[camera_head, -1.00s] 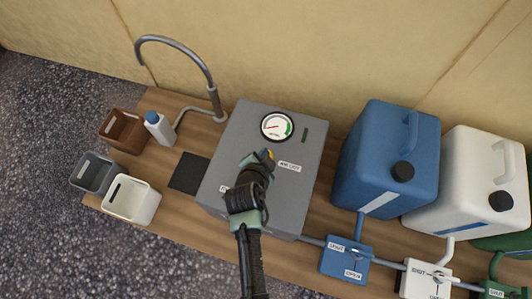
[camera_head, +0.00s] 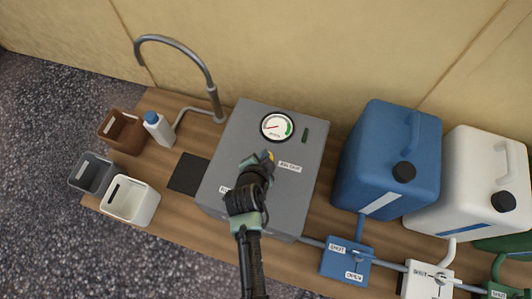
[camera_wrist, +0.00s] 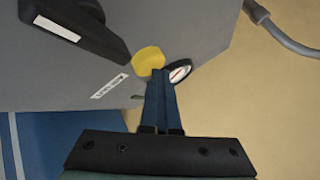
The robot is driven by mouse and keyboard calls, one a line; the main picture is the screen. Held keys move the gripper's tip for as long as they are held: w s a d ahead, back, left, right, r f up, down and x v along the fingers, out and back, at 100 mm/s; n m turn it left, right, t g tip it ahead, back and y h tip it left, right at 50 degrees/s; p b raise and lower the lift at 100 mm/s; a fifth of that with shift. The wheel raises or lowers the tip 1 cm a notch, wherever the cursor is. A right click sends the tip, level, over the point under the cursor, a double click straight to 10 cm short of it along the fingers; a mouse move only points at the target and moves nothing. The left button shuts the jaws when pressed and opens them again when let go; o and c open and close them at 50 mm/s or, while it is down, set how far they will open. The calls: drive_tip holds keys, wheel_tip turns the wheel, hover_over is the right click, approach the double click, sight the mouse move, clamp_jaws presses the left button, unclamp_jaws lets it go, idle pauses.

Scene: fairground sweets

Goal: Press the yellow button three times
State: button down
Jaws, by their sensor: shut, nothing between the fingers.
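The yellow button (camera_wrist: 148,61) is on the grey machine box (camera_head: 302,205), beside a small white label (camera_head: 290,167). In the head view only a bit of the button (camera_head: 270,156) shows past my gripper. My gripper (camera_head: 264,157) is shut and empty, over the box at the button. In the wrist view my gripper's closed fingertips (camera_wrist: 160,72) overlap the lower right edge of the button. I cannot tell whether they touch it. A round dial gauge (camera_head: 277,127) with a green arc is on the box behind the button.
A black lever-like part (camera_wrist: 80,25) stands out from the box in the wrist view. A curved tap (camera_head: 178,45) and small bins (camera_head: 130,201) stand at left. Blue (camera_head: 385,155) and white (camera_head: 470,180) canisters crowd the right, with valve boxes (camera_head: 346,260) in front.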

drive_tip(key=shift+s+f, duration=0.1)
drive_tip(key=shift+r+p, duration=1.15)
drive_tip(key=shift+r, duration=0.1)
drive_tip(key=shift+f, duration=0.1)
drive_tip(key=shift+f+b, duration=0.25)
drive_tip(key=shift+b, duration=0.1)
drive_tip(key=shift+f+b, duration=0.7)
drive_tip(key=shift+f, duration=0.2)
idle(0.8)
drive_tip(key=shift+r+p, duration=1.1)
drive_tip(key=shift+r, duration=0.15)
drive_tip(key=shift+f, duration=0.1)
drive_tip(key=shift+f+b, duration=0.25)
drive_tip(key=shift+b, duration=0.1)
